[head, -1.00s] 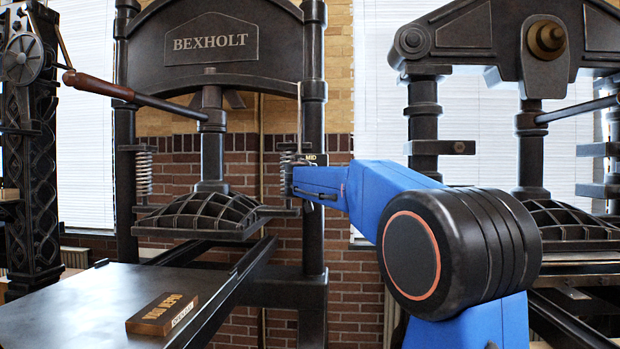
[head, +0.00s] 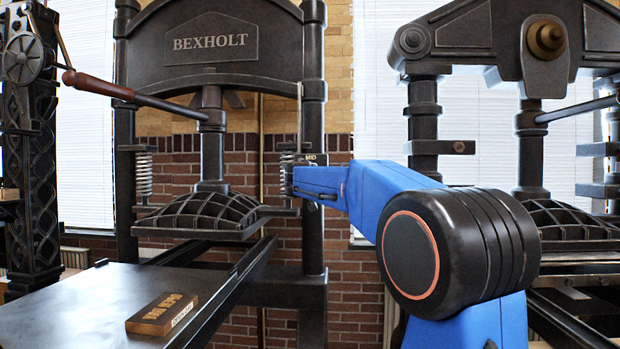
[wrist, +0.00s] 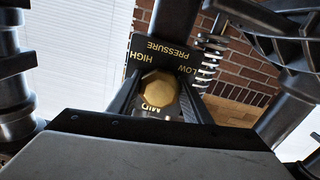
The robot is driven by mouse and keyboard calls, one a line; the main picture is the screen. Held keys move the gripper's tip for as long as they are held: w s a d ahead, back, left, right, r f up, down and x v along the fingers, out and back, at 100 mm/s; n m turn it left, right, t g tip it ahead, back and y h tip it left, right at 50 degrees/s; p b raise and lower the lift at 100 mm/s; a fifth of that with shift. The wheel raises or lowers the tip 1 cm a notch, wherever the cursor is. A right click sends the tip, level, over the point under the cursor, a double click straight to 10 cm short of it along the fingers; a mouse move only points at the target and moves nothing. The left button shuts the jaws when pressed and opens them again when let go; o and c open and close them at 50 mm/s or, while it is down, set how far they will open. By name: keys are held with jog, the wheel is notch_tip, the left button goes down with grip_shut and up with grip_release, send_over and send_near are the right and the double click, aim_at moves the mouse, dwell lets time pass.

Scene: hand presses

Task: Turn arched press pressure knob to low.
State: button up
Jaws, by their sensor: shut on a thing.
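The arched press (head: 212,42), black with a BEXHOLT plate, stands left of centre in the head view. Its brass pressure knob (wrist: 158,88) shows in the wrist view in front of a dark plate lettered PRESSURE (wrist: 167,49). HIGH is at the knob's left, LOW at its right and MID below it in that view. My gripper (wrist: 157,98) has a finger on each side of the knob and is shut on it. I cannot tell which mark the knob points to. In the head view my gripper (head: 296,182) is at the press's right column, hiding the knob.
A bar handle with a wooden grip (head: 98,84) sticks out left from the press. A ribbed platen (head: 205,212) hangs above the rails, left of my gripper. A type block (head: 163,313) lies on the press bed (head: 75,300). Another black press (head: 535,150) stands at the right.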

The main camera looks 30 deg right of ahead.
jog(key=n, duration=1.3)
jog(key=shift+n, duration=0.3)
jog(key=n, duration=0.4)
jog(key=shift+n, duration=2.4)
jog(key=o, duration=1)
jog(key=shift+r, duration=0.15)
